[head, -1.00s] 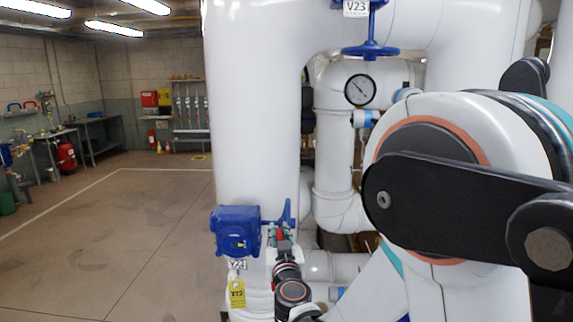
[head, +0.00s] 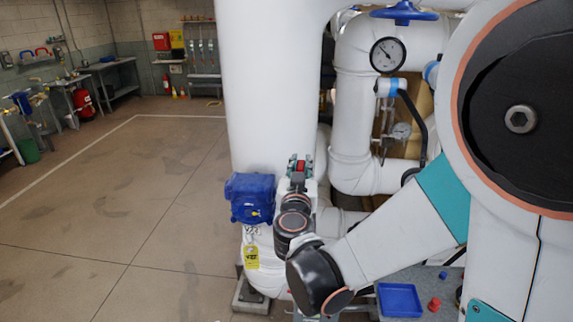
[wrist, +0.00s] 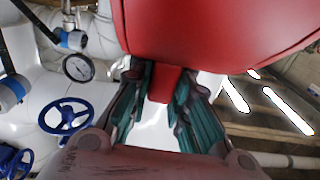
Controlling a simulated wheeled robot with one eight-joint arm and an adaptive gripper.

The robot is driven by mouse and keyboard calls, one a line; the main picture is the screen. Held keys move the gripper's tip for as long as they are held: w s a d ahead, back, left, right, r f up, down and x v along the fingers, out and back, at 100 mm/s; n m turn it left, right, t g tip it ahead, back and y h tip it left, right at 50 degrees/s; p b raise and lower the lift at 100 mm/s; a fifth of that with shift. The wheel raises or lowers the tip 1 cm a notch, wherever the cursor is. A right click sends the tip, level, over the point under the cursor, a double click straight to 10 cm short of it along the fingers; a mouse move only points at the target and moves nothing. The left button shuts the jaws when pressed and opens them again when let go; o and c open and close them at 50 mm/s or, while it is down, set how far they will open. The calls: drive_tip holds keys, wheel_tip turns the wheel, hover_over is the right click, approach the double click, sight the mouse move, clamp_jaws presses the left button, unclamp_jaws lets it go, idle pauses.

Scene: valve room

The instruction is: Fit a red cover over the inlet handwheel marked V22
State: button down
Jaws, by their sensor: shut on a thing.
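My gripper (head: 300,167) is shut on a red cover. In the wrist view the cover (wrist: 220,30) fills the top of the picture, and its red tab sits between the fingers of the gripper (wrist: 165,88). In the head view only a little red (head: 301,166) shows at the fingertips. The gripper is in front of the white pipe, just above and right of a blue valve gearbox (head: 250,197). A yellow tag (head: 251,257) hangs below the gearbox; its lettering is too small to read surely. The handwheel beside the gearbox is hidden behind my gripper.
A blue handwheel (head: 404,13) is at the top; blue handwheels (wrist: 67,116) also show in the wrist view. A gauge (head: 388,55) is on the pipe behind. A blue tray (head: 399,299) and a red piece (head: 434,304) lie lower right. The floor at left is clear.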

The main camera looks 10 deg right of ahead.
drive_tip(key=shift+p+x, duration=0.35)
drive_tip(key=shift+x, duration=2.65)
drive_tip(key=shift+a, duration=0.1)
